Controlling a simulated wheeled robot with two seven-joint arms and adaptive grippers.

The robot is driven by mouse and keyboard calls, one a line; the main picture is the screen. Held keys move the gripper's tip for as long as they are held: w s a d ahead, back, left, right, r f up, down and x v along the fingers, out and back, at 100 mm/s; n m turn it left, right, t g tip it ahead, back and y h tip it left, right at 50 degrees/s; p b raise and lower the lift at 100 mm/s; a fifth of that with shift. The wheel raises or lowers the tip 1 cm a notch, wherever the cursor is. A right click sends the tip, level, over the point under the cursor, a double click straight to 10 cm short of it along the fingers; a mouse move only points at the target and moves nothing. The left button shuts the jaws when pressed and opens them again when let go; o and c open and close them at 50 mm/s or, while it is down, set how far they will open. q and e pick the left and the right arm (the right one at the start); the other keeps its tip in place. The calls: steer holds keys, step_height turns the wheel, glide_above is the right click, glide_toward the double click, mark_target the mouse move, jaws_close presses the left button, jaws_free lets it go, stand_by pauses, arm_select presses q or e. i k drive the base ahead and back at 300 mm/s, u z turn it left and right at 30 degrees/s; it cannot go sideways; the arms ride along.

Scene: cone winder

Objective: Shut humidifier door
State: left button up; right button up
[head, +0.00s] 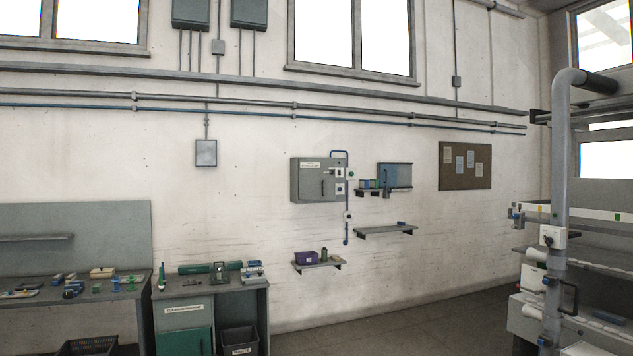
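A grey wall cabinet (309,184) with a small label and a dark handle is mounted on the far wall, right of the middle of the head view. A blue pipe (347,228) runs beside it, so it looks like the humidifier, but the label is too small to read. I cannot tell whether its door is fully shut or ajar. A blue-grey panel (398,175) with a dark handle stands to its right, above a small shelf. Neither of my grippers is in view.
A workbench (207,290) and waste bin (238,342) stand at lower left. A machine with a grey post (558,200) is at right. Floor (400,318) between looks clear.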

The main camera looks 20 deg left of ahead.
mark_target(315, 182)
steer(key=i, duration=3.65)
steer(key=u, duration=0.6)
steer(key=i, duration=2.15)
steer(key=u, duration=0.85)
steer(key=i, duration=1.55)
steer(key=u, duration=0.35)
